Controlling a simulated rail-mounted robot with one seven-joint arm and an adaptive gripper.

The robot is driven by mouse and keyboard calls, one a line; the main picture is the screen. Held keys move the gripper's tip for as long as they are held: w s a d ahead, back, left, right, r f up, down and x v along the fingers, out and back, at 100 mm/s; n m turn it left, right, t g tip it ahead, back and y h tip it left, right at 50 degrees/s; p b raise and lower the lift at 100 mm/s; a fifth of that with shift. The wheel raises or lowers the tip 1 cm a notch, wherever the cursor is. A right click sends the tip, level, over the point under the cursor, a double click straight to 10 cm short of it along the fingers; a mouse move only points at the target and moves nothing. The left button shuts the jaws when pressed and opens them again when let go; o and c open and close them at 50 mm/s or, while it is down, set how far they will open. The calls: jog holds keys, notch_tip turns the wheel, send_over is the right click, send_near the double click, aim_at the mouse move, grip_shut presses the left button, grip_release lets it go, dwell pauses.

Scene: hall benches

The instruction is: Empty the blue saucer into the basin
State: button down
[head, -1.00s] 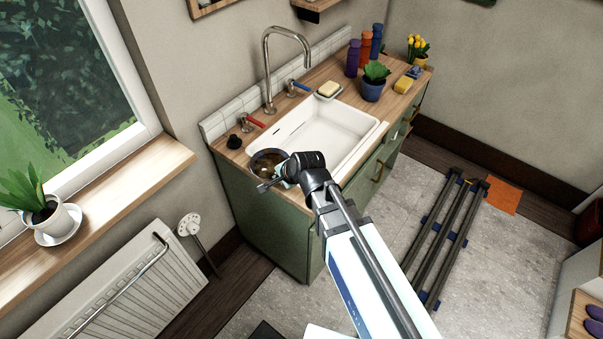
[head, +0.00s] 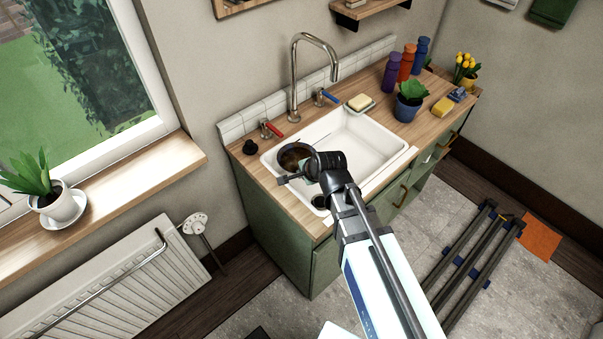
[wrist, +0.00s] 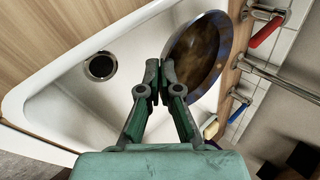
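The blue saucer (head: 280,160) is over the left end of the white basin (head: 372,135), with something brown in it. In the wrist view the saucer (wrist: 221,32) shows a dark blue rim around a brown, blotchy inside and looks tilted. My gripper (head: 308,166) is at the saucer's near right side. In the wrist view my gripper's fingertips (wrist: 160,82) are together at the saucer's edge, apparently pinching the rim. The basin floor (wrist: 75,100) and its dark drain (wrist: 101,66) look clear of spilled matter. Part of the basin is hidden behind my arm.
A tall tap (head: 295,75) with a red handle (head: 272,130) and a blue handle (head: 329,97) stands behind the basin. Soap (head: 360,102), a potted plant (head: 409,103) and bottles (head: 391,75) stand to the right.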

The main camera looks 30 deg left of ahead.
jog(key=shift+g+y, duration=0.3)
jog(key=w+d, duration=0.1)
jog(key=w+d+b, duration=0.1)
jog(key=w, duration=0.1)
jog(key=shift+w+d+f, duration=0.15)
jog(key=shift+f, duration=0.2)
jog(key=shift+w+d+f, duration=0.15)
jog(key=shift+w+d, duration=0.6)
jog(key=shift+w, duration=0.25)
dwell(0.5)
jog(key=shift+w+d+m+g, duration=0.2)
jog(key=shift+w+m+g, duration=0.05)
jog(key=shift+m+g, duration=0.05)
jog(key=shift+w+d, duration=0.2)
jog(key=shift+w, duration=0.1)
jog(key=shift+w+r+g+y, duration=0.2)
jog(key=shift+g+y, duration=0.1)
jog(key=shift+y, duration=0.1)
dwell(0.7)
jog(key=shift+d+r+g, duration=0.1)
jog(key=shift+r+g, duration=0.1)
jog(key=shift+g, duration=0.1)
jog(key=shift+w+d+r+m+g+y+p, duration=0.1)
jog(key=shift+w+r+m+g+y+p, duration=0.15)
jog(key=shift+r+m+g+y+p, duration=0.35)
dwell(1.0)
jog(key=shift+w+d+r+g+y+p, duration=0.2)
jog(key=shift+w+r+g+y+p, duration=0.15)
jog(key=shift+r+g+y+p, duration=0.2)
dwell(1.1)
